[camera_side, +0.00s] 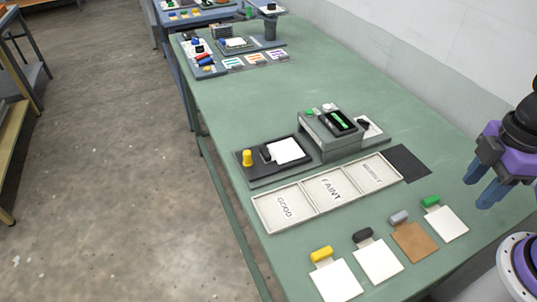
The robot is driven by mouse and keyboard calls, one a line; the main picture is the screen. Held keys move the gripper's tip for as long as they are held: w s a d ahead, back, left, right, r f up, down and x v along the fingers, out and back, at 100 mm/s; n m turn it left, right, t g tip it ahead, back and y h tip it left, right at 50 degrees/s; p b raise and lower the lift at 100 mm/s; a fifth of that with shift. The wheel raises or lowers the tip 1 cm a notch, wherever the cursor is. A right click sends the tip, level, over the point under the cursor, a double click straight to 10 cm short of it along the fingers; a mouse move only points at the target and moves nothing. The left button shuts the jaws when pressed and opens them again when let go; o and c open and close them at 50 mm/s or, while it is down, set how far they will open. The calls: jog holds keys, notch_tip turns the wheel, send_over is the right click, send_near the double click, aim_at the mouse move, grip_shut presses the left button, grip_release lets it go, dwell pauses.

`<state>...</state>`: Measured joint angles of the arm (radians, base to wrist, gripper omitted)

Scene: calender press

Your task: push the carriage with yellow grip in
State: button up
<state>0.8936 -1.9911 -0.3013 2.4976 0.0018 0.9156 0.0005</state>
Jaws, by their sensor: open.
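The carriage (271,172) is a flat dark plate sticking out of the left side of the grey press (325,146). Its upright yellow grip (247,158) stands at the carriage's outer left end. A white card (286,150) with a black tab (266,153) lies on the carriage, outside the press housing. My gripper (480,185) is at the right edge, purple with blue fingers. It is open and empty, well to the right of the press and apart from the carriage.
A three-part tray (296,186) labelled GOOD, FAINT and a third unclear word lies in front of the press. Several tabbed cards (379,260) lie nearer the camera. A dark mat (408,163) lies right of the tray.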

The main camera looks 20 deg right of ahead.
jog(key=w+a+r+m, duration=0.1)
jog(key=w+a+r, duration=0.3)
jog(key=w+a, duration=0.6)
jog(key=m, duration=0.4)
send_over(248, 152)
notch_tip(248, 152, down, 3)
notch_tip(248, 152, down, 17)
jog(key=shift+f, duration=0.1)
jog(key=shift+c, duration=0.3)
grip_shut()
